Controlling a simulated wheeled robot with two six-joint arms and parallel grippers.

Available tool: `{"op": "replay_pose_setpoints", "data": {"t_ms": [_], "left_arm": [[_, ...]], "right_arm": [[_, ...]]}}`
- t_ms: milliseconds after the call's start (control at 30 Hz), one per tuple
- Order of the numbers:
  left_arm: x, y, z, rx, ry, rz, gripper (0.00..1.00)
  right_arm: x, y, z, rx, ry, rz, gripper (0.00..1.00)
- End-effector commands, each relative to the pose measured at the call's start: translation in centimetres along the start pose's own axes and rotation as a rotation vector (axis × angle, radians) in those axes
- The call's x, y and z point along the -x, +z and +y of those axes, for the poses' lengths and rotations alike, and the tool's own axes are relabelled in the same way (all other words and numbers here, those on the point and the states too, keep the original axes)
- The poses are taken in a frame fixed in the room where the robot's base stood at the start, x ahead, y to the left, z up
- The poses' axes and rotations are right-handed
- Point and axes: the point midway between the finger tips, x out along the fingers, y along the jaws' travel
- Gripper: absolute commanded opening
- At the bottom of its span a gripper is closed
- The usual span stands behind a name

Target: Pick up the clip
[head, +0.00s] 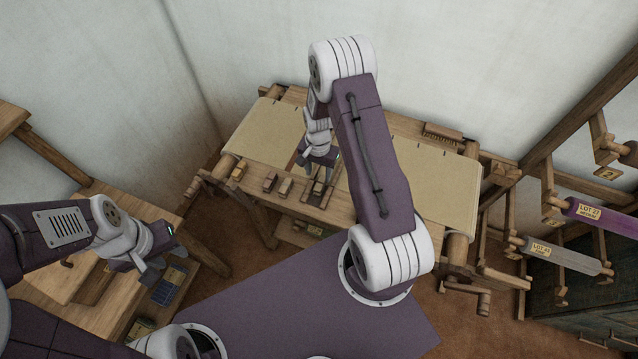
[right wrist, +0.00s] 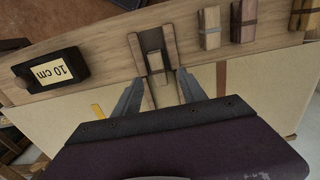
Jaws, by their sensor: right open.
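A small brown clip-like piece (right wrist: 154,66) lies on a dark forked wooden holder (right wrist: 136,44) on the loom's front board. In the head view the piece (head: 318,188) is small and partly hidden, so I cannot be sure of its kind. My right gripper (right wrist: 160,80) is open above the cloth, its fingers on either side of the holder's lower part and pointing toward the piece. Nothing is held between them. In the head view the right gripper (head: 318,162) is partly hidden by my arm. My left gripper (head: 160,265) is far left, near the bench; its finger gap is unclear.
Several banded wooden blocks (right wrist: 210,28) stand beside the holder. Pale cloth (head: 450,190) covers the loom. Labelled spools (head: 560,255) hang at the right. A wooden bench (head: 110,215) is at left.

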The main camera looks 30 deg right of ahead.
Motion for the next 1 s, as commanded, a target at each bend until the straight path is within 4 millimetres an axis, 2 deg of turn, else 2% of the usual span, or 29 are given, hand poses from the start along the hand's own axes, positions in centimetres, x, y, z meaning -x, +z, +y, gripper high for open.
{"op": "replay_pose_setpoints", "data": {"t_ms": [233,367,500,733,767,900,933,1000], "left_arm": [[0.8,-0.1,0.0,0.000,0.000,0.000,0.36],[1.9,-0.2,0.0,0.000,0.000,0.000,0.36],[1.9,-0.2,0.0,0.000,0.000,0.000,0.36],[1.9,-0.2,0.0,0.000,0.000,0.000,0.36],[1.9,-0.2,0.0,0.000,0.000,0.000,0.36],[1.9,-0.2,0.0,0.000,0.000,0.000,0.36],[1.9,-0.2,0.0,0.000,0.000,0.000,0.36],[1.9,-0.2,0.0,0.000,0.000,0.000,0.36]], "right_arm": [[-1.3,0.0,0.1,0.000,0.001,-0.001,0.49],[-3.5,-0.1,0.3,-0.001,0.002,-0.002,0.49],[-5.5,-0.2,0.2,0.000,0.000,0.000,0.49],[-5.8,-0.2,0.2,0.000,-0.002,0.002,0.49],[-5.8,-0.2,0.2,0.000,-0.002,0.002,0.44],[-5.8,-0.2,0.2,0.000,-0.001,0.002,0.05],[-5.8,-0.2,0.2,0.000,-0.001,0.002,0.00],[-5.8,-0.2,0.2,0.000,-0.001,0.002,0.00]]}}
